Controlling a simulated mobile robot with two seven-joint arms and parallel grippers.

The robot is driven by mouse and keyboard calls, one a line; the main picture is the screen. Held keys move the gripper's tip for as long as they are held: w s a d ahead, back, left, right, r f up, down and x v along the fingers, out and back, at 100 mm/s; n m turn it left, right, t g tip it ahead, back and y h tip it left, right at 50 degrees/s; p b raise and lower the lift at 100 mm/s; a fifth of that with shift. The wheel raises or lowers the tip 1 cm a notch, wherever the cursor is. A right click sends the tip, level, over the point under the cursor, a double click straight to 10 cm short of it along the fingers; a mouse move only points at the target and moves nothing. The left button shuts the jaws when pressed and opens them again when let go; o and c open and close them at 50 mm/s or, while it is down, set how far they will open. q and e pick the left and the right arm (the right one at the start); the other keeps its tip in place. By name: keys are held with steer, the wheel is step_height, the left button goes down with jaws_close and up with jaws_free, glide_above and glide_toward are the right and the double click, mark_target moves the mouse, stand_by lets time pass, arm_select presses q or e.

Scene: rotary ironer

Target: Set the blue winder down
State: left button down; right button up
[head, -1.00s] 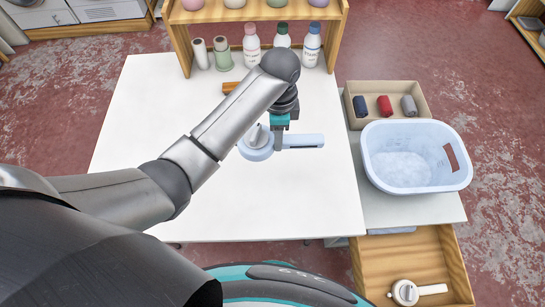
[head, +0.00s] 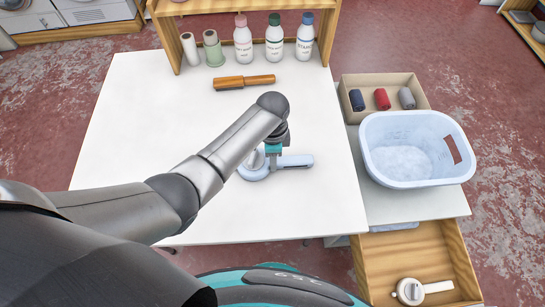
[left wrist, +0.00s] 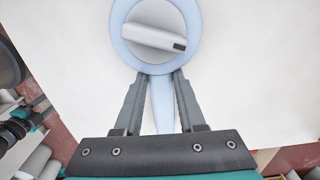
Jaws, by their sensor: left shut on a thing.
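The blue winder (head: 302,161) is a pale blue disc with a flat arm and a white-grey knob. It is over the front right part of the white table (head: 120,150) in the head view, at or just above its surface; I cannot tell whether it touches. My left gripper (head: 276,164) is shut on the winder's arm from above. In the left wrist view the winder's disc (left wrist: 118,35) lies just beyond the fingertips (left wrist: 160,82), with its arm between the fingers. My forearm hides part of the table. My right gripper is out of view.
Bottles (head: 275,40) and spools (head: 213,50) stand at the back. To the right are a blue tub (head: 385,170) and a box of rolls (head: 430,95). A white winder (head: 411,291) lies in the open drawer (head: 440,240).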

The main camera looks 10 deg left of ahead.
arm_select(q)
steer(key=c, duration=0.5)
jaws_free()
steer(key=shift+f, duration=0.1)
step_height(320, 180, up, 12)
steer(key=p, duration=0.4)
